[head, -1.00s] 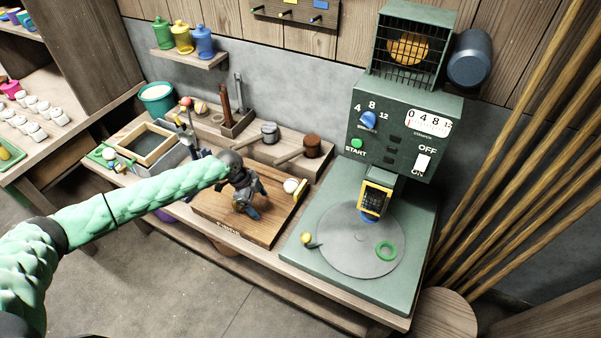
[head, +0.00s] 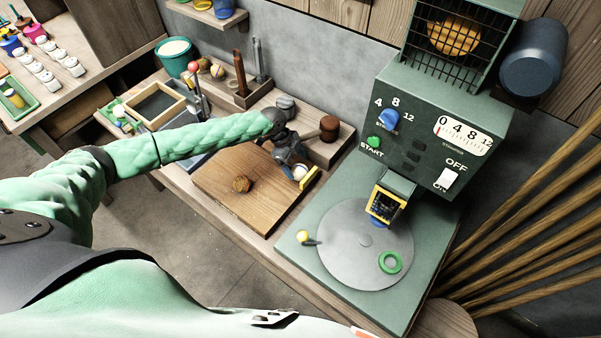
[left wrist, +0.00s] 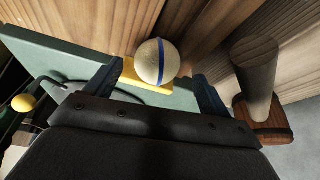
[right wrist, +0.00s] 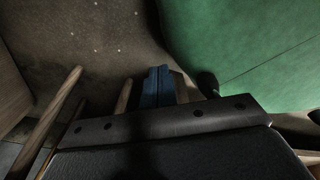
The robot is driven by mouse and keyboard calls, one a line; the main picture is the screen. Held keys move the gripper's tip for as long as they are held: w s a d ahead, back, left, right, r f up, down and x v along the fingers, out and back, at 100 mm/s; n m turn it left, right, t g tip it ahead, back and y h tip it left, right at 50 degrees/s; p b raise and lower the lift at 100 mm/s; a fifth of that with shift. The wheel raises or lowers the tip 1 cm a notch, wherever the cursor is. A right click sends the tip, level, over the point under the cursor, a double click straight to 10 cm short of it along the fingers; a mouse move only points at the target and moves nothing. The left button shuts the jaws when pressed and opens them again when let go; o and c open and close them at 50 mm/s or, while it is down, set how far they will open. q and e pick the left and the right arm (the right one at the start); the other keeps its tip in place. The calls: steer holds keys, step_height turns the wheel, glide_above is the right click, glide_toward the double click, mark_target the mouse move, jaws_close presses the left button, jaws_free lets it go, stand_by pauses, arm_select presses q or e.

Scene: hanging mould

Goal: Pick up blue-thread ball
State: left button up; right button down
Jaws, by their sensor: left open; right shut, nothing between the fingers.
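The blue-thread ball (head: 300,172) is pale with one blue band. It sits at the right rear of the wooden board (head: 225,205), beside a yellow block (head: 309,182). My left gripper (head: 290,157) is open just above and behind it. In the left wrist view the ball (left wrist: 151,62) shows between the two spread fingers (left wrist: 157,80), its blue band running upright.
A wooden mallet (head: 328,128) stands close behind my left gripper. To the right is the green machine (head: 430,135) with a round plate (head: 350,245), a green ring (head: 390,262) and a yellow-knobbed lever (head: 303,237).

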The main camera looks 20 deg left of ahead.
mark_target(296, 166)
arm_select(q)
steer(key=x, duration=0.1)
steer(key=b+x, duration=0.1)
steer(key=x, duration=0.1)
steer(key=shift+s+f, duration=0.15)
steer(key=shift+s, duration=0.1)
steer(key=shift+d+f, duration=0.1)
steer(key=shift+f, duration=0.2)
arm_select(e)
steer(key=w, duration=0.4)
steer(key=shift+w+a, duration=0.2)
steer(key=shift+a, duration=0.2)
arm_select(q)
steer(key=c, duration=1.1)
steer(key=shift+r, duration=0.1)
